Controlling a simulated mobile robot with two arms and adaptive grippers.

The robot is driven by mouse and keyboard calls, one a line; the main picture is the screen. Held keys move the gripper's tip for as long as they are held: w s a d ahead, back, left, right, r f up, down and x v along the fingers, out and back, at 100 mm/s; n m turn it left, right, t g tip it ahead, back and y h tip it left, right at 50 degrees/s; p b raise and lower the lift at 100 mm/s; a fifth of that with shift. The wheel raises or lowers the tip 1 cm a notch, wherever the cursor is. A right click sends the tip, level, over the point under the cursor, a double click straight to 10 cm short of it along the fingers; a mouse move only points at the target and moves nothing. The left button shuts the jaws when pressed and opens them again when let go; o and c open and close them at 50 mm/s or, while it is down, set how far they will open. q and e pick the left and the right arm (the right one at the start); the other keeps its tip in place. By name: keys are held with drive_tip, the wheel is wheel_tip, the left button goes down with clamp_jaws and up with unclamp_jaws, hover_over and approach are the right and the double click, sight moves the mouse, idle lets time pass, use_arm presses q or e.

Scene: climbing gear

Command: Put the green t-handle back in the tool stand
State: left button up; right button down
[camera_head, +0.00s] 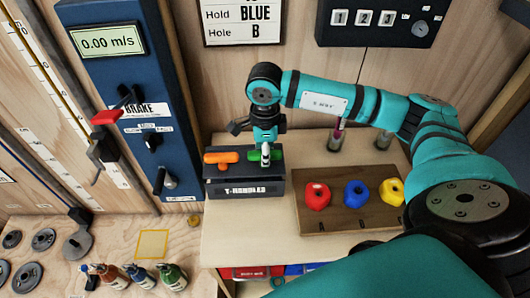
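The black tool stand (245,191), labelled T-HANDLES, sits on the left part of the wooden bench. An orange t-handle (221,158) rests at its left side. The green t-handle (277,154) is at the stand's right side, its bar level and about as high as the orange one. My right gripper (265,158) points down over the middle of the green bar, with green showing on both sides. Its fingers are seen edge-on, so whether they grip the bar is unclear. The shaft under the green bar is hidden. My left gripper is not in view.
A wooden board (340,220) with red (318,196), blue (356,194) and yellow (391,192) holds lies right of the stand. A blue brake panel (130,100) stands at left.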

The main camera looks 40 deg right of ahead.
drive_tip(key=c, duration=1.1)
unclamp_jaws()
wheel_tip(320, 180, up, 12)
